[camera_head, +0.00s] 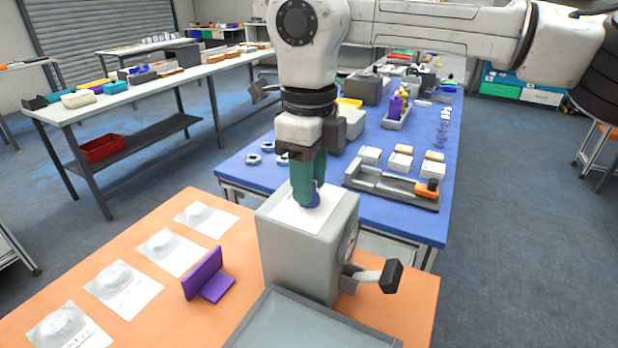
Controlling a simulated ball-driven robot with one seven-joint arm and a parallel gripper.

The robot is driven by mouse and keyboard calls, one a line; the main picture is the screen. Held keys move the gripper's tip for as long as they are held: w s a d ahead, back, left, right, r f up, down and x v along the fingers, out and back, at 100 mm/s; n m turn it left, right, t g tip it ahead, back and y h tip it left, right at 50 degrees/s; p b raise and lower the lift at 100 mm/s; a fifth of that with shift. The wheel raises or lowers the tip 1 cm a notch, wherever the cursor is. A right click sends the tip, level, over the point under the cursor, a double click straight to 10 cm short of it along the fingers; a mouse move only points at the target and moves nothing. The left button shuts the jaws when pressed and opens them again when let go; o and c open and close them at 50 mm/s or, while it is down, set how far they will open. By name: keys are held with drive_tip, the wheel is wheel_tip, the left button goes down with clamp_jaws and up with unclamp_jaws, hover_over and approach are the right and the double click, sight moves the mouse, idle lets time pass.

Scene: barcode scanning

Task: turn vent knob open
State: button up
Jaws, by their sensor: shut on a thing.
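A grey box (290,250) with a white label sheet (290,215) on top stands on the orange table. The blue vent knob (313,202) shows at the top of the box, small and mostly hidden by my fingers. My gripper (308,190) points straight down from above, its green fingers shut on the knob. The knob's angle cannot be made out. A lever with a black grip (391,276) sticks out from the right side of the box.
A purple L-shaped stand (205,275) and several printed sheets (123,289) lie left of the box. A grey tray (275,325) is in front. Behind, a blue table (400,222) holds a fixture (385,187) and small parts.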

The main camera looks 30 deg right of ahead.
drive_tip(key=shift+r, duration=0.1)
idle(0.3)
drive_tip(key=o, duration=1)
drive_tip(key=shift+o, duration=0.2)
wheel_tip(320, 180, up, 11)
idle(0.3)
